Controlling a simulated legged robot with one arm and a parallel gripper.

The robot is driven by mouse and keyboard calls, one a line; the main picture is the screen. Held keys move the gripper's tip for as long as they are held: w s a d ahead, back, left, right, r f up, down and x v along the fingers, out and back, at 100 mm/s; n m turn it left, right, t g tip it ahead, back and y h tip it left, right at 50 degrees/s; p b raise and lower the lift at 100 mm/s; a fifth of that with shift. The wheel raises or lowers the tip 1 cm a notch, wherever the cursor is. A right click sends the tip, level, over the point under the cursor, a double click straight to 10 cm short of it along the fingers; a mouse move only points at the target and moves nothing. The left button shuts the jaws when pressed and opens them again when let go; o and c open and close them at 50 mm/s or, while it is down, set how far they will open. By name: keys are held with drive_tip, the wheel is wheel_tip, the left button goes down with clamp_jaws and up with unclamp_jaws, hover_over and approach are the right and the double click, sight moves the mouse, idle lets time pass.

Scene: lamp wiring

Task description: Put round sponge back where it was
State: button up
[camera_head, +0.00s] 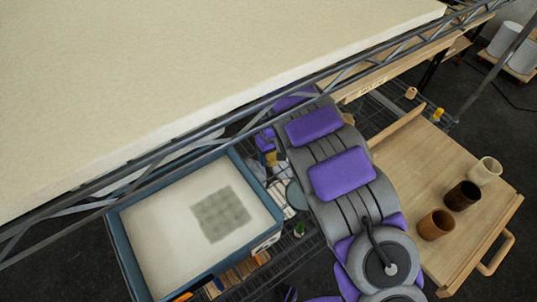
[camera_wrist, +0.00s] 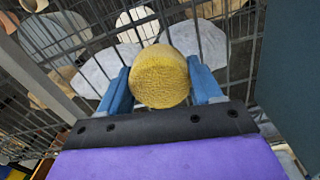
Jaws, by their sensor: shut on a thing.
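The round sponge (camera_wrist: 160,77), a yellow porous cylinder, sits between the two blue fingers of my gripper (camera_wrist: 160,84) in the wrist view. The gripper is shut on it, with a finger touching each side. Beyond it are the bars of a wire rack and several pale rounded shapes. I cannot tell whether the sponge touches the rack. In the head view my arm reaches down under the upper shelf. The gripper is mostly hidden there, and the sponge is not clear.
A blue bin (camera_head: 127,250) with a pale top surface stands left of my arm. A large cream slab (camera_head: 200,70) covers the upper left on a metal rack. A wooden tray (camera_head: 420,165) with three cups (camera_head: 462,195) lies on the right. Small items crowd the wire shelf between.

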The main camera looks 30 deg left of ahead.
drive_tip(key=shift+w+d+r, duration=0.1)
drive_tip(key=shift+d+r, duration=0.05)
drive_tip(key=shift+d, duration=0.4)
drive_tip(key=shift+d+r, duration=0.15)
drive_tip(key=shift+d, duration=0.4)
drive_tip(key=shift+f, duration=0.15)
drive_tip(key=o, duration=0.9)
drive_tip(key=shift+a+f, duration=0.2)
drive_tip(key=shift+a, duration=0.35)
drive_tip(key=shift+a+f, duration=0.2)
drive_tip(key=shift+a, duration=0.3)
drive_tip(key=shift+c, duration=0.2)
drive_tip(key=shift+o, duration=0.8)
drive_tip(key=shift+a, duration=0.35)
drive_tip(key=shift+o, duration=0.8)
drive_tip(key=shift+f, duration=0.1)
drive_tip(key=shift+d, duration=0.55)
drive_tip(key=shift+a, duration=0.1)
